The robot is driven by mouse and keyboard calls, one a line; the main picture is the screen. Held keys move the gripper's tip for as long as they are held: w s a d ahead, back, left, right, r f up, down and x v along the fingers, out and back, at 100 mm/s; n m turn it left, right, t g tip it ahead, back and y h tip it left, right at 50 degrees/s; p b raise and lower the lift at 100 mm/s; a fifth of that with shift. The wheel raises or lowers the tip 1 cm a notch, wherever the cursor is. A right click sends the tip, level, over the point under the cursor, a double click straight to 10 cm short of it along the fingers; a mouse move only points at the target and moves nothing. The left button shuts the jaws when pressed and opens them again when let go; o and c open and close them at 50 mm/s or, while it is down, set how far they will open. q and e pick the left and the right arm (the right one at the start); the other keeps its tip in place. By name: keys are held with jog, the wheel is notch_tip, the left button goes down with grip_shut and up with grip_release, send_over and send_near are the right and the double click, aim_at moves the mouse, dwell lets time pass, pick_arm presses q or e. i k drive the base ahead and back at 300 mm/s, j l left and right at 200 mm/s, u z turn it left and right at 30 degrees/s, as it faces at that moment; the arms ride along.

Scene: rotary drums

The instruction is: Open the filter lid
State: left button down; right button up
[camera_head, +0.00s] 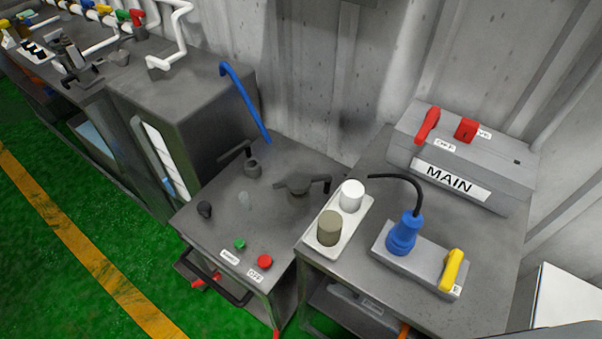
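A dark round cap with side arms (298,187) sits on top of the grey metal cabinet (215,222) in the middle; it looks like the filter lid, though no label marks it. It appears to lie flat and closed on the cabinet top. A short black bent handle (327,185) stands at its right side. Left of it is a smaller round fitting (253,169) with a black lever (234,152). A white tray (313,240) to the right holds a white cylinder (351,195) and an olive cylinder (329,228). Neither of my grippers shows.
The right table has a blue plug (403,236), a yellow switch (452,269) and the MAIN box (465,165). Green floor (130,225) is free at left.

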aim_at(296, 182)
jog(key=k+j+z, duration=0.1)
jog(key=j+z, duration=0.25)
jog(key=z, duration=0.15)
jog(key=k+j+z, duration=0.15)
jog(key=j+z, duration=0.15)
jog(key=z, duration=0.2)
